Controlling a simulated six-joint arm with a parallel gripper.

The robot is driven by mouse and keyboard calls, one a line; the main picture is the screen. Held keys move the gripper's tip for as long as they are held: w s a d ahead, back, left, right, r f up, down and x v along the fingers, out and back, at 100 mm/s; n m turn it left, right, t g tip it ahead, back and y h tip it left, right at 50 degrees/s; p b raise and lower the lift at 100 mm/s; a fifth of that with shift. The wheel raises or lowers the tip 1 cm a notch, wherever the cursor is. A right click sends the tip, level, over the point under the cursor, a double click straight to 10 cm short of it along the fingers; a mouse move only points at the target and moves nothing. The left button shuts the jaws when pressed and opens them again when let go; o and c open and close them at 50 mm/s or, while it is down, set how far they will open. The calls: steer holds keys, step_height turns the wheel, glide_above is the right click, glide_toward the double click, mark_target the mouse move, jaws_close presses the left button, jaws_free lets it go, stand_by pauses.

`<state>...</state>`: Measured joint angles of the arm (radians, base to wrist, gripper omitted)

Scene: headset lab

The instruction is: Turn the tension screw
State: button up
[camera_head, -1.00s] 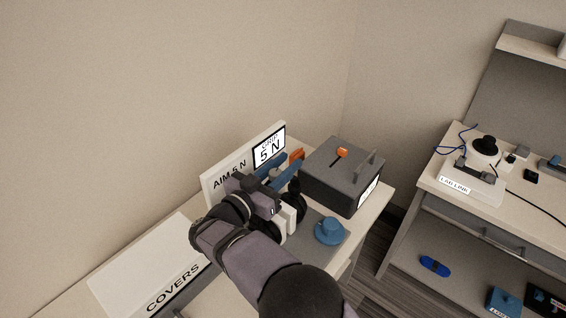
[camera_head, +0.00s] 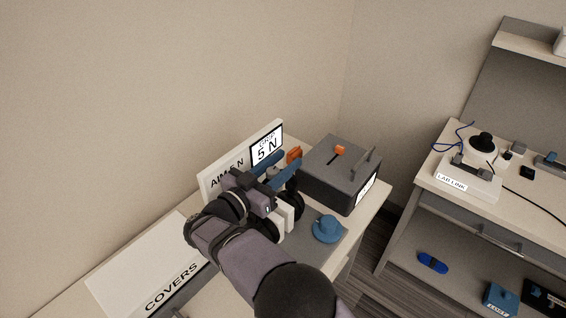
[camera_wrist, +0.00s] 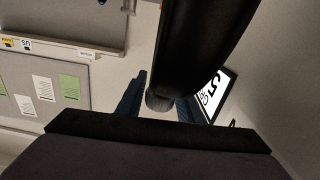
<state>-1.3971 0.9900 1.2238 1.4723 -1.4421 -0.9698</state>
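The tension screw seems to be the grey round knob (camera_wrist: 160,101) under the headset's black band (camera_wrist: 207,55) in the wrist view. My gripper (camera_head: 277,167) has two blue fingers that stand apart, one on each side of the knob. They look open around it; whether either one touches it I cannot tell. The headset's black ear cups (camera_head: 295,202) and white pads sit below the fingers, partly hidden by my wrist. The white board (camera_head: 228,180) reads AIM 5 N, and its display (camera_head: 267,147) shows 5 N.
A dark grey box (camera_head: 337,178) with an orange-topped lever and a handle stands right of the headset. A blue round piece (camera_head: 327,229) lies on the grey mat in front. A white COVERS box (camera_head: 150,265) is at the left. A second bench with equipment stands at the right.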

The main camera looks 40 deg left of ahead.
mark_target(268, 176)
steer(key=s+b, duration=0.2)
steer(key=s, duration=0.3)
steer(key=shift+s, duration=1.15)
